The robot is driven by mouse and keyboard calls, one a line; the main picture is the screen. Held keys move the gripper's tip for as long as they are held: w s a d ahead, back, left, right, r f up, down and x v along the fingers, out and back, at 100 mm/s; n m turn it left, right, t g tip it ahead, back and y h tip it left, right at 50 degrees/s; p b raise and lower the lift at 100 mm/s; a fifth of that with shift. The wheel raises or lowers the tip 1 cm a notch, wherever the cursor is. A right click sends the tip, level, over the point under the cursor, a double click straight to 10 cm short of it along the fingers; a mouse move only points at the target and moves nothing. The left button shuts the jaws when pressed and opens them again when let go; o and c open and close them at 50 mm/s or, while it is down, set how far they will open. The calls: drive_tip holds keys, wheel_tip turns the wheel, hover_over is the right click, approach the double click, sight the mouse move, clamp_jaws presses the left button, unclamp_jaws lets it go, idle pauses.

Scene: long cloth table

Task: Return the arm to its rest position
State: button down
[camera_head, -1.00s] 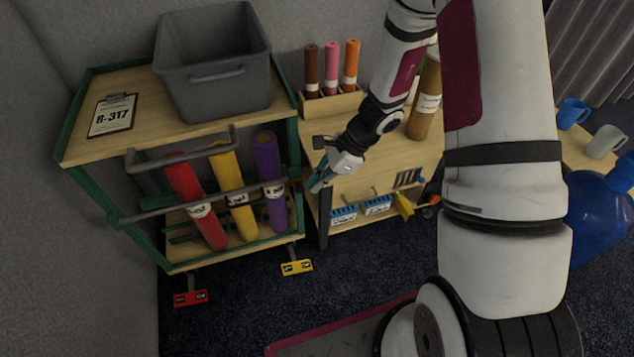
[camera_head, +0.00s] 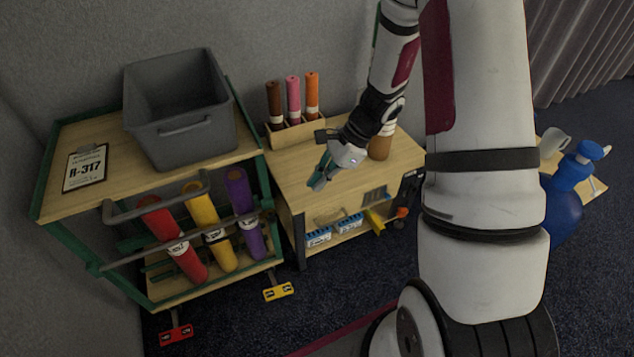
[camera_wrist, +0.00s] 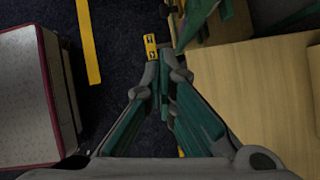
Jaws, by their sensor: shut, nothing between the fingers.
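My gripper (camera_head: 321,180) shows in the head view at the end of my arm, above the front left part of the low wooden cabinet top (camera_head: 290,165). Its green-lined fingers point down and to the left. In the wrist view my gripper (camera_wrist: 162,85) has its fingertips together, with nothing between them. The fingers appear apart from the furniture around them. The arm is bent and hangs down from the upper right of the head view.
A green-framed cart holds a grey bin (camera_head: 185,110), a clipboard (camera_head: 87,168) and red, yellow and purple rolls. Three rolls stand in a wooden holder (camera_head: 297,133). A brown roll (camera_head: 380,146) is behind my wrist. A blue jug (camera_head: 565,205) is at right.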

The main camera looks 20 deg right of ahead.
idle(0.3)
drive_tip(key=s+a+r+n, duration=0.3)
drive_tip(key=s+r+n, duration=0.1)
drive_tip(key=r, duration=0.3)
drive_tip(key=s+a+r+n+g+h, duration=0.1)
drive_tip(key=s+a+r+n, duration=0.1)
drive_tip(key=s+r+n, duration=0.3)
drive_tip(key=s+a+r+n, duration=0.2)
drive_tip(key=s+a+r, duration=0.1)
drive_tip(key=r, duration=0.5)
drive_tip(key=s+d+r+n+h, duration=0.25)
drive_tip(key=s+n, duration=0.25)
drive_tip(key=s, duration=0.4)
drive_tip(key=s+d+r+n+h, duration=0.1)
drive_tip(key=s+r+n+h, duration=0.25)
drive_tip(key=s, duration=0.65)
wheel_tip(320, 180, up, 29)
drive_tip(key=t+p, duration=0.4)
drive_tip(key=p, duration=2.3)
drive_tip(key=shift+d+n+y, duration=0.25)
drive_tip(key=shift+n+y, duration=0.1)
drive_tip(key=shift+y, duration=0.05)
